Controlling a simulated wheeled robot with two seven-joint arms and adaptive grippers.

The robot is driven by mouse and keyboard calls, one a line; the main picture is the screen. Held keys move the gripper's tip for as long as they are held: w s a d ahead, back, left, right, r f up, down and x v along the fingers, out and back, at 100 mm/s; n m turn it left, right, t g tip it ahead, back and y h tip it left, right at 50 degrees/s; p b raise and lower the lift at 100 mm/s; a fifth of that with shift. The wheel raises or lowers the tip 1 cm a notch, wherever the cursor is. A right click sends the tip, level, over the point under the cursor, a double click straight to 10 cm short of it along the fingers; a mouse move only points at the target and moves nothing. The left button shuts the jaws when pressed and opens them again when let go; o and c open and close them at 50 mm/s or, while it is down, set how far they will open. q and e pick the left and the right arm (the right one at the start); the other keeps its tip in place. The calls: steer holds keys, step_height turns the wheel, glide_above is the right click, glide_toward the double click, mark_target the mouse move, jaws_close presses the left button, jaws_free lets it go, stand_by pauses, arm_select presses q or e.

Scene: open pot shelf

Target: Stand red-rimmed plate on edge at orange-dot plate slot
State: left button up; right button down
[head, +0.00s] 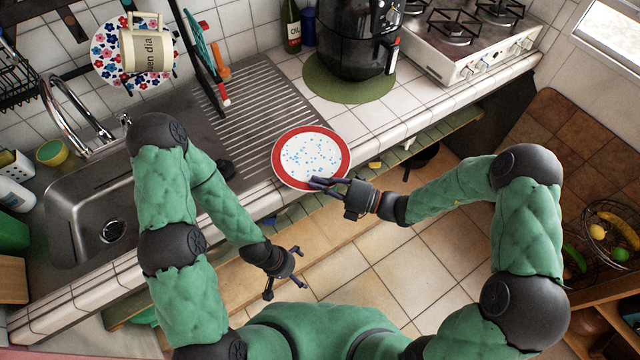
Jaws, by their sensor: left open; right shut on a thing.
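The red-rimmed plate (311,146), white with small blue dots, appears face up over the counter's front edge, right of the drainboard. I cannot tell whether it touches the counter. My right gripper (322,184) is shut on its near rim, at the lower right. My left gripper (284,284) is open and empty, lower in the view over the floor side, apart from the plate. I cannot make out an orange-dot plate slot; the shelf (452,133) under the counter is mostly hidden by the counter edge and my arms.
The steel sink (75,215) and ribbed drainboard (240,85) lie left. A black air fryer (350,40) on a green mat (345,92) and a stove (470,40) stand behind right. A fruit basket (606,225) is at far right. Tiled counter right of the plate is clear.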

steer(key=c, duration=1.4)
jaws_free()
steer(key=shift+o, duration=0.2)
